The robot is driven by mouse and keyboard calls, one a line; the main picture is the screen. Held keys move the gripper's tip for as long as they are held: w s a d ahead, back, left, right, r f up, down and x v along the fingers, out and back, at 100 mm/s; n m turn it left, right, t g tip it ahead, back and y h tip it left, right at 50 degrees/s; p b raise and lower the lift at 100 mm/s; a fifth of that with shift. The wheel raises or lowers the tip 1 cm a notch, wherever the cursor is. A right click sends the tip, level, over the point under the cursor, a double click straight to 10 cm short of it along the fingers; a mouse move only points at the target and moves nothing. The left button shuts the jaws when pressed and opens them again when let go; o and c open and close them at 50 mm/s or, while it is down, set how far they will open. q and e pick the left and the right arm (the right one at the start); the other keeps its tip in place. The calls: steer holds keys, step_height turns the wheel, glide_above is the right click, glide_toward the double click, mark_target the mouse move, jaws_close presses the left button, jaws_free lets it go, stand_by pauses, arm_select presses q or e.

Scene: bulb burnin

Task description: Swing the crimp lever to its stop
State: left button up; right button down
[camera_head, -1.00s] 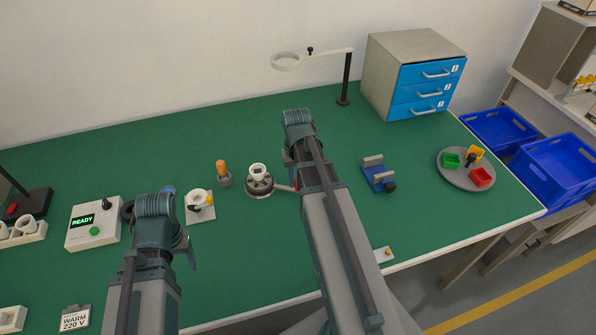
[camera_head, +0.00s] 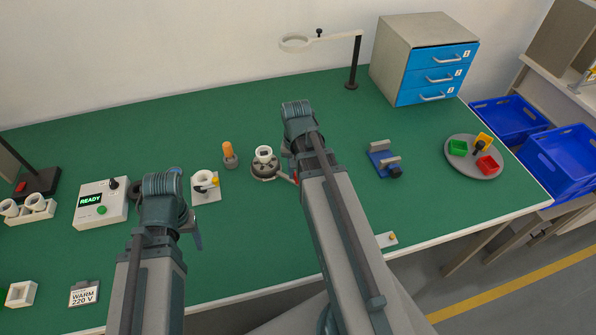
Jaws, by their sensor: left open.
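The crimp fixture is a round dark grey base (camera_head: 264,170) with a white socket-like piece (camera_head: 264,154) upright on top. Its crimp lever, a short arm with red on it (camera_head: 286,177), points right and slightly toward the front in the head view. The lever's outer end is hidden behind my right arm. My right gripper (camera_head: 291,161) is at the lever side of the fixture, mostly hidden by its own wrist; I cannot tell whether it touches the lever. My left gripper (camera_head: 192,232) is open, low at the left, with one finger showing, apart from the fixture.
A READY box (camera_head: 100,204) is further left. A blue clamp (camera_head: 383,158) and a round tray (camera_head: 474,168) stand right.

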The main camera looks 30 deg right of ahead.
steer(key=shift+a, duration=0.1)
steer(key=c, duration=0.6)
jaws_free()
steer(key=shift+c, duration=0.2)
arm_select(q)
steer(key=shift+r, duration=0.1)
arm_select(e)
steer(key=shift+r, duration=0.15)
arm_select(q)
step_height(320, 180, up, 14)
steer(key=p, duration=1.3)
steer(key=shift+f+p, duration=0.25)
steer(key=shift+p, duration=0.15)
arm_select(e)
step_height(320, 180, up, 14)
steer(key=shift+f, duration=0.25)
steer(key=shift+a, duration=0.15)
